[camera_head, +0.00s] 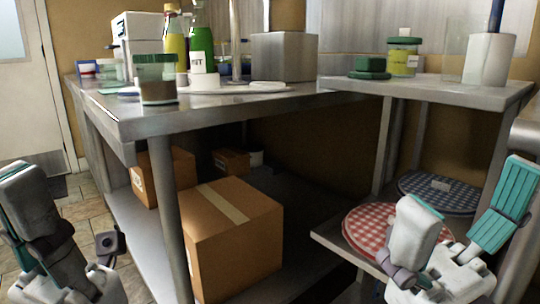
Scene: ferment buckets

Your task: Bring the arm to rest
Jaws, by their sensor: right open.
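My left gripper (45,230) is at the lower left, beside the steel table, over the tiled floor. It is partly cut off by the picture edge, and I cannot tell how far its fingers are apart. My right gripper (464,203) is at the lower right, with its fingers spread and pointing up. It is open, with nothing between the fingers. It stands in front of the low shelf with the checkered round pieces and hides part of them.
A steel table (205,116) holds bottles, jars and a metal box (284,57). A cardboard box (232,240) sits on its lower shelf. A side counter (450,91) holds a green-lidded jar (403,60) and a white cylinder (489,60). A red checkered round piece (365,226) lies below.

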